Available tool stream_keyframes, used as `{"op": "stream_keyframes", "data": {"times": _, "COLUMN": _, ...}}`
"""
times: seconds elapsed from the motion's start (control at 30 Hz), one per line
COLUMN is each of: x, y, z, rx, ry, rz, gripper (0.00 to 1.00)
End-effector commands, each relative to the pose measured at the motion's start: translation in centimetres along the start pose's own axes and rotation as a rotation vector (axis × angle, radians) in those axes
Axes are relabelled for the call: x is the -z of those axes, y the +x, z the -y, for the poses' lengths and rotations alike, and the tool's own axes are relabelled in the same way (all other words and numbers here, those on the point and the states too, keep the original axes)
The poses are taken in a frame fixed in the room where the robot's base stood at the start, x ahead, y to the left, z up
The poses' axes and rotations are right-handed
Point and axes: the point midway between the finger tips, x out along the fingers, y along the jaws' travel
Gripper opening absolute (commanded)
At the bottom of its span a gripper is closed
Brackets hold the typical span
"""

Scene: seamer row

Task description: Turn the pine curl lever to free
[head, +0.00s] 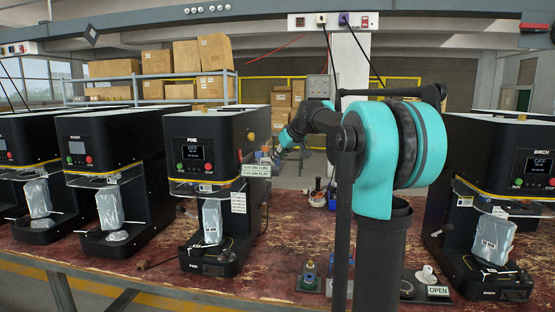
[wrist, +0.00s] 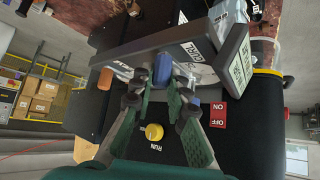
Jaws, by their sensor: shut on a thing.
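The pine machine (head: 205,125), a black seamer with the label PINE, stands left of centre on the bench in the head view. My gripper (wrist: 160,88) is at its right side; it also shows small in the head view (head: 279,153). In the wrist view the curl lever's blue grip (wrist: 163,69) is between my fingertips, and my gripper is shut on it. A grey bar marked CURL (wrist: 205,44) runs just beyond the grip. A pale sign plate (wrist: 241,66) is at its right; its words are hard to read. The lever's pivot is hidden.
A yellow RUN knob (wrist: 154,132) sits close below my fingers, and a red ON/OFF plate (wrist: 218,114) is at their right. The birch machine (head: 490,165) stands right of my arm. Small parts and an OPEN sign (head: 438,291) lie on the worn red bench (head: 285,225).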

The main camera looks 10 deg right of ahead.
Motion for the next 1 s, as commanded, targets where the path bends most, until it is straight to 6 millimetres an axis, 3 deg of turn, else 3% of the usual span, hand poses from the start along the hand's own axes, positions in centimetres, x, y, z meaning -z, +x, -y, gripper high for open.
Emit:
{"op": "stream_keyframes", "data": {"times": 0.57, "x": 0.2, "y": 0.2, "z": -0.3, "rx": 0.029, "ry": -0.028, "rz": -0.001, "gripper": 0.00}}
{"op": "stream_keyframes", "data": {"times": 1.0, "x": 1.6, "y": 1.6, "z": -1.7, "rx": 0.250, "ry": -0.249, "rz": -0.001, "gripper": 0.00}}
